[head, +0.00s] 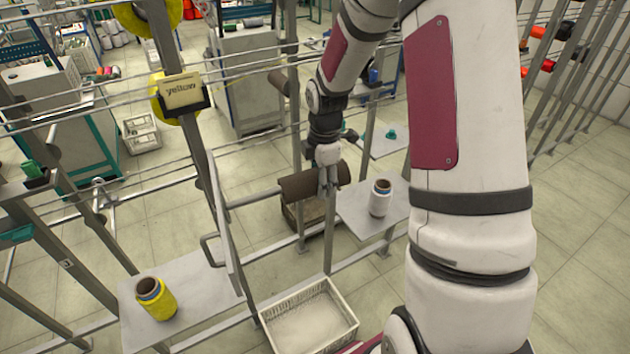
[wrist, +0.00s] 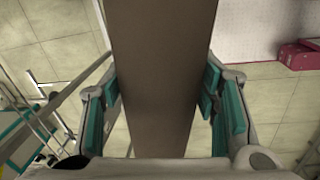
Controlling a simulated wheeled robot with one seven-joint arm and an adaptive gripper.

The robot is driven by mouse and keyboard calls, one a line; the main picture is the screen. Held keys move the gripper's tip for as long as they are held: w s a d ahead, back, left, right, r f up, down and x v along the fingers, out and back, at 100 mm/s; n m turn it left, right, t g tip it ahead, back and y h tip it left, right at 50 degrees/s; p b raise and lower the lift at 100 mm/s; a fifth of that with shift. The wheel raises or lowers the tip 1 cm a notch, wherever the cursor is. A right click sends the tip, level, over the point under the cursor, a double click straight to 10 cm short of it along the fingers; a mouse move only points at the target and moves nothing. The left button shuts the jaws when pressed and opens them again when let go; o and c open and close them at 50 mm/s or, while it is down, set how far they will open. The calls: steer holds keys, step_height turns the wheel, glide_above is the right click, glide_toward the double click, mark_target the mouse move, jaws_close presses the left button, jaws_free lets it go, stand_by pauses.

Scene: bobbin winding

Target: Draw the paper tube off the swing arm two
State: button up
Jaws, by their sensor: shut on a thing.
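The brown paper tube (head: 298,184) lies roughly level at the middle of the head view. The grey bar of the swing arm (head: 252,198) runs into its left end, so the tube appears still around the bar. My gripper (head: 328,182) comes down from above onto the right part of the tube and is shut on it. In the wrist view the tube (wrist: 162,70) passes between the teal finger pads, one on each side. How much of the bar is inside the tube is hidden.
A yellow bobbin (head: 157,299) stands on the left plate, a white bobbin (head: 380,197) on the plate right of the tube. A brown box (head: 303,218) is below the tube. A white crate (head: 347,316) sits at the front. A post with a yellow label (head: 180,90) rises at left.

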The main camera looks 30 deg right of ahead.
mark_target(339, 166)
steer(key=shift+s+d+r+p, duration=0.1)
steer(key=shift+s+d+p, duration=0.05)
steer(key=shift+d, duration=0.6)
steer(key=shift+s+d+r+p, duration=0.1)
steer(key=shift+d+p, duration=0.05)
steer(key=shift+d, duration=0.55)
steer(key=shift+s+d, duration=0.15)
steer(key=shift+d, duration=0.65)
